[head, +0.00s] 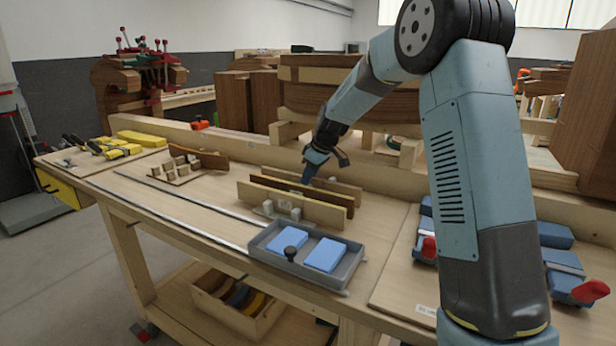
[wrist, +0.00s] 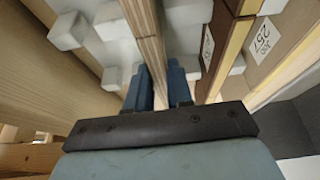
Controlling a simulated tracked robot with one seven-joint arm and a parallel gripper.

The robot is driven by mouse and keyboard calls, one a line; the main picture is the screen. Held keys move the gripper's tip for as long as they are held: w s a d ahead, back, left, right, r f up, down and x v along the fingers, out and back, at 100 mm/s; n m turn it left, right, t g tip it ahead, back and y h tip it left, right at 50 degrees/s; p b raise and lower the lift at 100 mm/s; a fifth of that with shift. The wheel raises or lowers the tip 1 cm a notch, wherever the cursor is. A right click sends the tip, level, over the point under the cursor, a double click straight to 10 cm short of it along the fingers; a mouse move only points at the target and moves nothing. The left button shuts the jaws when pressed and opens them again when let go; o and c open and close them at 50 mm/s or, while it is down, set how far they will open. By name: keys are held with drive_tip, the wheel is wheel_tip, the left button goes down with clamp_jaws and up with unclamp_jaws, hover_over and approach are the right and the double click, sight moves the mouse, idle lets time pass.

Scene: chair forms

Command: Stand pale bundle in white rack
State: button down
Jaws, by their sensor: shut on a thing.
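The pale bundle (head: 345,190) stands on edge behind a brown bundle, which hides its lower part in the head view. My gripper (head: 310,179) reaches down over it from behind. In the wrist view, my gripper (wrist: 158,88) is shut on the bundle (wrist: 146,30), whose layered edge runs between the blue fingers. The white rack (head: 284,206) shows in the head view as small blocks at the front. White rack posts (wrist: 112,22) lie on both sides of the held bundle in the wrist view. Whether the bundle touches the rack base is hidden.
A brown bundle (head: 315,195) and a light-faced one (head: 290,203) stand in front of the held bundle. A grey tray (head: 345,272) with blue blocks sits at the front edge. A wooden rail (head: 230,140) runs behind. Small wooden parts (head: 175,168) lie left.

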drive_tip(key=shift+f, duration=0.1)
drive_tip(key=c, duration=0.9)
unclamp_jaws()
drive_tip(key=v, duration=1.3)
drive_tip(key=s+d+r+m+h, duration=0.1)
drive_tip(key=s+d+r, duration=0.15)
drive_tip(key=s, duration=0.35)
drive_tip(key=s+d+r+m, duration=0.1)
drive_tip(key=s+r+m, duration=0.15)
drive_tip(key=s, duration=0.25)
drive_tip(key=s+d+f+m+t+h, duration=0.1)
drive_tip(key=s+d+m, duration=0.1)
drive_tip(key=s, duration=0.8)
drive_tip(key=s+d+f+m+t, duration=0.1)
drive_tip(key=s+d+m, duration=0.2)
drive_tip(key=s, duration=0.7)
drive_tip(key=s+d+f+m+t+h, duration=0.1)
drive_tip(key=s+d+m, duration=0.2)
drive_tip(key=s, duration=0.8)
drive_tip(key=shift+d+f+h, duration=0.15)
drive_tip(key=shift+d+h, duration=0.15)
drive_tip(key=shift+d, duration=0.05)
